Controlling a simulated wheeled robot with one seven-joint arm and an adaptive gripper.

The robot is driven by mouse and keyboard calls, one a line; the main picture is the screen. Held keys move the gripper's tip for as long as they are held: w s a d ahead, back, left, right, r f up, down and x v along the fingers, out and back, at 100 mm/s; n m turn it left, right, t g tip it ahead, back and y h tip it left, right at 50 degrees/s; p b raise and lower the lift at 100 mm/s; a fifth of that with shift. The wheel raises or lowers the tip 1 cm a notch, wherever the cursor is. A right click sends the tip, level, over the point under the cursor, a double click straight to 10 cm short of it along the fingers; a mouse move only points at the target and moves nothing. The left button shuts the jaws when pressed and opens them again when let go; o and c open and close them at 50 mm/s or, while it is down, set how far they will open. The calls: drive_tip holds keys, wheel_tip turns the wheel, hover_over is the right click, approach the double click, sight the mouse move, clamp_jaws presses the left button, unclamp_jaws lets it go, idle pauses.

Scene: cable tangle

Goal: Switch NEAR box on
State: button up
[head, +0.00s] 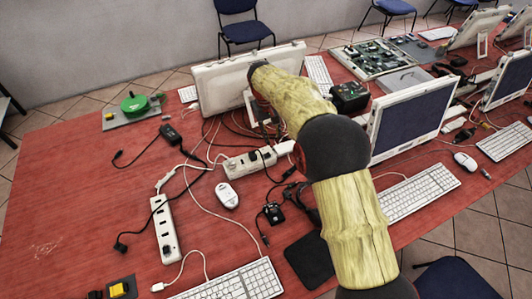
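No label reading NEAR can be read in the head view, so I cannot tell for certain which box it names. A small dark box with a yellow top part (118,290) sits at the bottom left edge, partly cut off. A grey plate with a round green part (135,103) and a small yellow piece lies at the far left of the table. Two white power strips lie mid-table, one upright in the picture (165,231) and one lying crosswise (248,161). My arm reaches up the middle to the back monitor. My gripper cannot be made out.
Tangled cables and black adapters (274,213) lie between the strips. A white mouse (227,195), keyboards (235,285) and monitors (408,119) crowd the middle and right. The red table (60,200) is bare at left. Chairs (240,25) stand behind.

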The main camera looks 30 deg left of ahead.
approach(267, 155)
drive_tip(key=f, duration=0.2)
drive_tip(key=f+b, duration=0.1)
drive_tip(key=f, duration=0.2)
drive_tip(key=w+f+b, duration=0.1)
drive_tip(key=f, duration=0.1)
drive_tip(key=shift+w+d+f, duration=0.1)
drive_tip(key=shift+d+f, duration=0.15)
drive_tip(key=shift+f, duration=0.1)
drive_tip(key=c, duration=0.4)
clamp_jaws()
